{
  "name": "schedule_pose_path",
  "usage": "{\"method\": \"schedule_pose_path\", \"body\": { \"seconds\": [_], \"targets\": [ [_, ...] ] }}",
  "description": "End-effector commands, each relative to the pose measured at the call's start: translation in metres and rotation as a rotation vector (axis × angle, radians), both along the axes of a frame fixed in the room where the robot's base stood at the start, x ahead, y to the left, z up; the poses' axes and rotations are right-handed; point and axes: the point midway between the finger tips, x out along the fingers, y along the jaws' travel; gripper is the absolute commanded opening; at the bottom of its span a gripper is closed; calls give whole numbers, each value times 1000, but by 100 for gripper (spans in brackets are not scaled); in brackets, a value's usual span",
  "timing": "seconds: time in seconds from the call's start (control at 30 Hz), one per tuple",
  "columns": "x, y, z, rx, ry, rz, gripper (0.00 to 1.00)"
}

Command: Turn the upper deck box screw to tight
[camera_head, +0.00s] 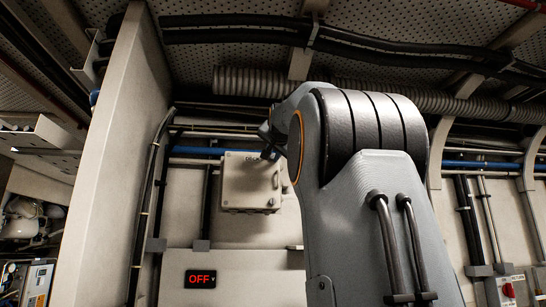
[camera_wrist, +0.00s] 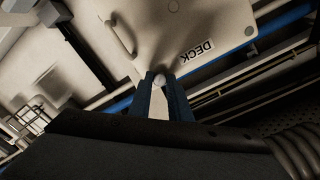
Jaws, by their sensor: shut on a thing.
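The deck box (camera_head: 240,187) is a pale box on the wall, left of my arm in the head view. In the wrist view, its face (camera_wrist: 185,25) fills the upper middle, with a "DECK" label (camera_wrist: 197,50) appearing upside down. My gripper (camera_wrist: 162,82) has two dark blue fingers at the box edge near this label. They are shut on a small pale screw head (camera_wrist: 159,80), whose turn angle I cannot tell. In the head view my gripper (camera_head: 268,150) is at the box's upper right corner and hides the screw.
A handle (camera_wrist: 121,40) stands out from the box face. Blue and dark pipes run behind the box. An "OFF" sign (camera_head: 200,279) glows red below it. A tall pale panel (camera_head: 117,150) stands to the left. A box with a red knob (camera_head: 507,290) is at lower right.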

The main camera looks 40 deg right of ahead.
Motion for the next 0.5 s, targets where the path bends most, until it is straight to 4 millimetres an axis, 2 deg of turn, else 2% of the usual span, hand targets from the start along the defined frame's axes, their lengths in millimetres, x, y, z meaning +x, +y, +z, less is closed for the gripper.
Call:
{"method": "schedule_pose_path", "body": {
  "seconds": [0.5],
  "targets": [
    [0,-1,1,399,-245,0,0]
  ]
}}
